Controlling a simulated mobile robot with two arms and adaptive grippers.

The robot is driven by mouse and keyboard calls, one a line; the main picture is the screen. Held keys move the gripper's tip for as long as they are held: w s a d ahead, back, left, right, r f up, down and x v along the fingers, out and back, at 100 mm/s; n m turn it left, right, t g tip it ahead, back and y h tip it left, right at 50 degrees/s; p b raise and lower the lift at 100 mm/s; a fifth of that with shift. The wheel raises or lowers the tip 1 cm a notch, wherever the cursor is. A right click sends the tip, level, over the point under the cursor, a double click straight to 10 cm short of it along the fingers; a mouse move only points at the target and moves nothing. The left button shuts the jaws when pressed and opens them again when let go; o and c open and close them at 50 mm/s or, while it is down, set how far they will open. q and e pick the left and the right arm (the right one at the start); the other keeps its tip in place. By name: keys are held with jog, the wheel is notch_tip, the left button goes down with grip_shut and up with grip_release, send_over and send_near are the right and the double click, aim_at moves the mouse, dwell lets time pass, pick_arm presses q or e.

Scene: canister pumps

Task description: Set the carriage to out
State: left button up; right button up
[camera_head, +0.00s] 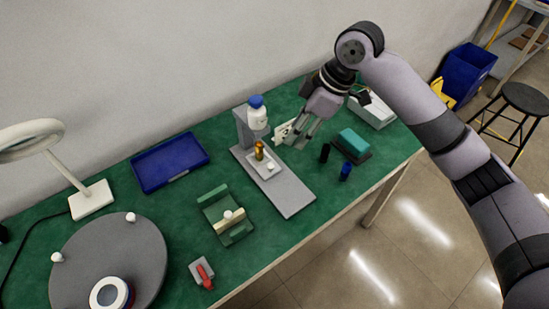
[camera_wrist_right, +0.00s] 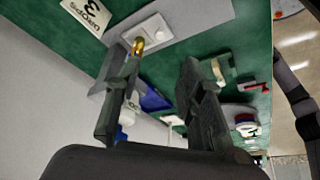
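The carriage (camera_head: 268,171) is a small white plate on a long grey base (camera_head: 288,195), near the foot of the grey upright stand (camera_head: 240,128). It bears an amber vial (camera_head: 259,151) and a white knob (camera_head: 270,168). A white bottle with a blue cap (camera_head: 257,113) sits on the stand above the vial. In the right wrist view, the carriage (camera_wrist_right: 158,26) and the vial (camera_wrist_right: 138,46) lie beyond the fingertips. My right gripper (camera_head: 293,141) is open and empty, above and to the right of the carriage, apart from it. My left gripper is not in view.
A white card (camera_head: 284,131) reading "3 drops" stands behind my right gripper. Dark and blue small cylinders (camera_head: 345,171) and a green-topped block (camera_head: 353,143) lie to the right. A green holder (camera_head: 222,208), blue tray (camera_head: 170,161) and grey turntable (camera_head: 90,250) are to the left.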

aim_at(271, 165)
jog(key=x, duration=1.4)
jog(key=shift+w+p, duration=0.1)
jog(key=shift+p, duration=0.25)
jog(key=shift+r, duration=0.1)
grip_shut()
